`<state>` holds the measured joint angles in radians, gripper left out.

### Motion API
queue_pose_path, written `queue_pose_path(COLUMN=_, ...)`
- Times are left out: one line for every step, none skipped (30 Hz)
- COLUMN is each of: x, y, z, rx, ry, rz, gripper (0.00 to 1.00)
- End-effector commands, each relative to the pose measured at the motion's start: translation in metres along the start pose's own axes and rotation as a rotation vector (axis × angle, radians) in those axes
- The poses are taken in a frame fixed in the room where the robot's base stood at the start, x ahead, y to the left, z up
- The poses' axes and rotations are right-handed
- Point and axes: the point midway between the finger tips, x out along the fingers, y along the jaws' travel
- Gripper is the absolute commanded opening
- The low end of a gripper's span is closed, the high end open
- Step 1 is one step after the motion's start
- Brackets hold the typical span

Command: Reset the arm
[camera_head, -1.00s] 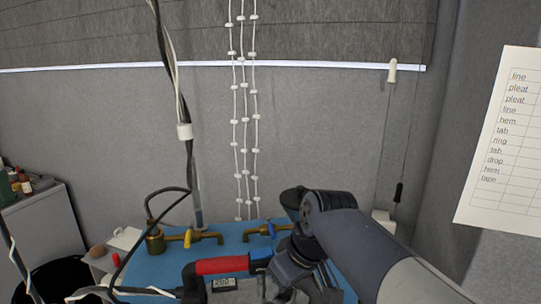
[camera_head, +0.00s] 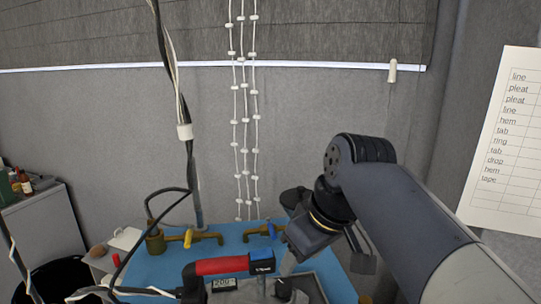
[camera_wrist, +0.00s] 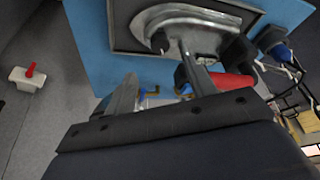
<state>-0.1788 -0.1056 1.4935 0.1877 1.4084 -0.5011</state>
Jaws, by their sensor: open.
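My arm comes in from the right in the head view, its elbow raised at right of centre. My gripper (camera_head: 287,268) points down near the right end of the red-handled device (camera_head: 222,266) on the blue tabletop (camera_head: 165,275). In the wrist view my gripper (camera_wrist: 160,88) shows two spread fingers with nothing held between them. Past them lie the blue surface, the device's red handle (camera_wrist: 232,83) and a grey metal plate (camera_wrist: 200,36). Whether a finger touches the device cannot be told.
Brass valves with a yellow handle (camera_head: 188,239) and a blue handle (camera_head: 271,230) stand at the table's back. A dark cable (camera_head: 186,150) and beaded cords (camera_head: 244,110) hang behind. The wrist view shows a white box with a red lever (camera_wrist: 30,75). Open space lies above the table.

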Motion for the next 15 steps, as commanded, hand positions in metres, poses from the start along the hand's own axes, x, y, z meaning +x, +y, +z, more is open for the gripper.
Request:
queue_pose_path(x=-0.011, y=0.0, z=-0.001, rx=0.0, ry=0.005, rz=0.003, gripper=0.53)
queue_pose_path(x=-0.009, y=0.0, z=0.0, rx=0.0, ry=0.0, rz=0.0, gripper=0.53)
queue_pose_path(x=0.004, y=-0.001, z=0.001, rx=-0.001, ry=-0.005, rz=-0.004, gripper=0.53)
queue_pose_path(x=0.011, y=-0.001, z=0.001, rx=0.0, ry=-0.006, rz=-0.004, gripper=0.53)
queue_pose_path(x=0.017, y=-0.001, z=0.001, rx=-0.001, ry=-0.005, rz=-0.003, gripper=0.53)
queue_pose_path(x=0.025, y=-0.001, z=0.001, rx=-0.001, ry=-0.006, rz=-0.004, gripper=0.53)
queue_pose_path(x=0.03, y=-0.001, z=0.001, rx=-0.001, ry=-0.005, rz=-0.004, gripper=0.53)
queue_pose_path(x=0.037, y=-0.001, z=0.001, rx=-0.001, ry=-0.005, rz=-0.004, gripper=0.53)
queue_pose_path(x=0.045, y=-0.001, z=0.001, rx=-0.001, ry=-0.005, rz=-0.004, gripper=0.53)
queue_pose_path(x=0.051, y=-0.001, z=0.001, rx=-0.001, ry=-0.005, rz=-0.004, gripper=0.53)
queue_pose_path(x=0.057, y=-0.001, z=0.001, rx=0.0, ry=-0.005, rz=-0.004, gripper=0.53)
queue_pose_path(x=0.065, y=-0.001, z=0.001, rx=-0.001, ry=-0.005, rz=-0.003, gripper=0.53)
queue_pose_path(x=0.071, y=-0.001, z=0.001, rx=-0.001, ry=-0.005, rz=-0.003, gripper=0.53)
queue_pose_path(x=0.077, y=-0.001, z=0.001, rx=-0.001, ry=-0.005, rz=-0.003, gripper=0.53)
queue_pose_path(x=0.085, y=-0.001, z=0.001, rx=-0.001, ry=-0.006, rz=-0.004, gripper=0.53)
